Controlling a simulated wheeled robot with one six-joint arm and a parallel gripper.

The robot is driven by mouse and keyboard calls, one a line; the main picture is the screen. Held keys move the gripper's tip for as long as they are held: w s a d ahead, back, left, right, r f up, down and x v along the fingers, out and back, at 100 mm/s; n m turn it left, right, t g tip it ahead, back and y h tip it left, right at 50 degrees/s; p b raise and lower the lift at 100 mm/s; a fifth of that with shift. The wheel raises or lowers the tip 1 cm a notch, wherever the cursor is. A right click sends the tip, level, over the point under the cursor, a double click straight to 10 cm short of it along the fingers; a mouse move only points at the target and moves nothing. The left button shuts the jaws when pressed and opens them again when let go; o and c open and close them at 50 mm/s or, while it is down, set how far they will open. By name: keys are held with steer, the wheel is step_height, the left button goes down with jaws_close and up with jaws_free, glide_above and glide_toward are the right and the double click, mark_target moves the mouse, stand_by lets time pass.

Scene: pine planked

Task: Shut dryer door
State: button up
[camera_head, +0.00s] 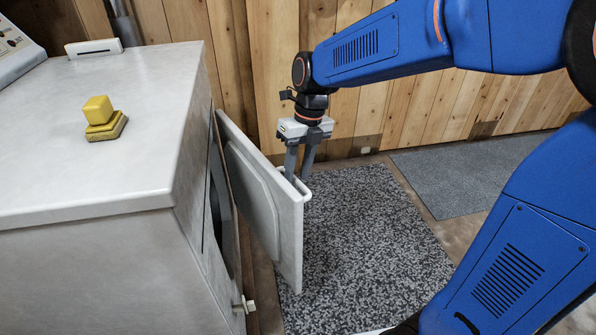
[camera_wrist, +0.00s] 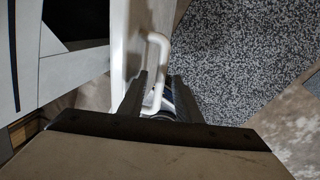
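The dryer (camera_head: 95,150) is a white machine at the left in the head view. Its door (camera_head: 265,200) stands open, a white panel swung out from the front, with a dark opening behind it. A white bar handle (camera_head: 307,192) is at the door's outer edge; it also shows in the wrist view (camera_wrist: 163,45). My gripper (camera_head: 298,178) points down at the handle. In the wrist view my gripper (camera_wrist: 158,80) has its two fingers apart, one on each side of the handle bar, with a gap visible. The lower fingertips are partly hidden by the door in the head view.
A yellow block (camera_head: 98,109) on a yellow sponge-like piece (camera_head: 106,127) sits on the dryer top. A white box-like item (camera_head: 93,48) lies at the back. A speckled mat (camera_head: 360,250) covers the floor beside the door. A plank wall (camera_head: 235,60) stands behind.

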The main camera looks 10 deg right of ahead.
steer(key=shift+r, duration=0.1)
steer(key=w+d+r, duration=0.1)
steer(key=d+r, duration=0.2)
steer(key=r, duration=1.3)
steer(key=shift+w+r, duration=0.2)
steer(key=shift+r, duration=0.2)
